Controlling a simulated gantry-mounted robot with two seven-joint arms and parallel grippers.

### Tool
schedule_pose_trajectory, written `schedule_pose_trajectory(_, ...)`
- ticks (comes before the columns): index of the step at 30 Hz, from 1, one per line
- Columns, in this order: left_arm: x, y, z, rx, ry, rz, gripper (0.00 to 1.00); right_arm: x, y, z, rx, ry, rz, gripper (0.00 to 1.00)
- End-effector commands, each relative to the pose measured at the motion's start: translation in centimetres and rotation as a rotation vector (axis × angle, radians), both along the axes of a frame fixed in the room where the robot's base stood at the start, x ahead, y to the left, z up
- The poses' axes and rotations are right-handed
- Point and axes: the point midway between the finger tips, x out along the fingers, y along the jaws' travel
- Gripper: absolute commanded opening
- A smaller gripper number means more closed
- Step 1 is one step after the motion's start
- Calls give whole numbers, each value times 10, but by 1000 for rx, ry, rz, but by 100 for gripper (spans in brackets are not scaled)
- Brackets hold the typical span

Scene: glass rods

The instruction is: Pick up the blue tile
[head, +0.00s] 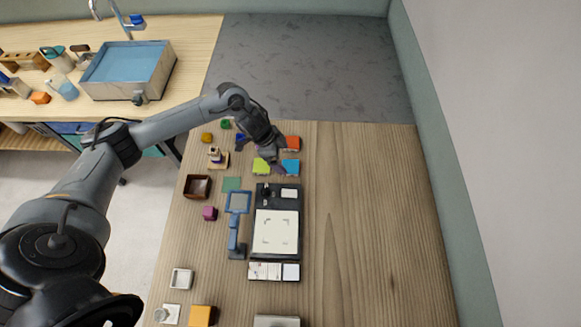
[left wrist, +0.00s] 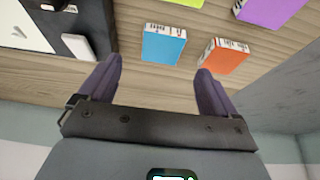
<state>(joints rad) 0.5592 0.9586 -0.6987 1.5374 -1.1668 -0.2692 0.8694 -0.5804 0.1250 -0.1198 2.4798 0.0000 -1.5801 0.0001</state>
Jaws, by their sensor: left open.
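The blue tile (head: 291,168) lies on the wooden table in the head view, just right of my left gripper (head: 274,160). It also shows in the left wrist view (left wrist: 163,45), a light blue block with a white printed edge, ahead of and between the open fingers. My left gripper (left wrist: 158,67) is open with nothing between its fingertips, apart from the tile. An orange tile (left wrist: 225,57) lies beside the blue one, near the right finger. My right gripper is in neither view.
A yellow-green tile (head: 261,166) lies just left of the blue one; a purple tile (left wrist: 272,10) lies beyond the orange one. A black board with a white sheet (head: 276,232) and a blue-framed stand (head: 237,204) lie nearer. The table's right side is clear.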

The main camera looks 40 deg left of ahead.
Motion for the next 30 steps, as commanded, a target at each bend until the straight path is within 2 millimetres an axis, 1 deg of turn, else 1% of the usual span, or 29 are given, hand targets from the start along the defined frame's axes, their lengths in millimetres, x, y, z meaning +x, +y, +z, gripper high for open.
schedule_pose_trajectory(1,1,-2,-4,0,1,0,92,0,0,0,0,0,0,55)
schedule_pose_trajectory(8,3,-4,-15,1,0,-1,92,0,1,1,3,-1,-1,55)
schedule_pose_trajectory(15,9,-8,-45,1,1,0,92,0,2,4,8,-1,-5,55)
schedule_pose_trajectory(18,11,-12,-54,1,-1,-1,92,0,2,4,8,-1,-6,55)
schedule_pose_trajectory(22,13,-12,-60,2,-1,0,92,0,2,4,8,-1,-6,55)
schedule_pose_trajectory(28,13,-13,-60,2,-1,-1,92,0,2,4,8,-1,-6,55)
schedule_pose_trajectory(29,13,-13,-60,2,-1,-1,90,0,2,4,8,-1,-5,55)
schedule_pose_trajectory(30,13,-13,-60,2,-1,-1,84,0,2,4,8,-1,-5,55)
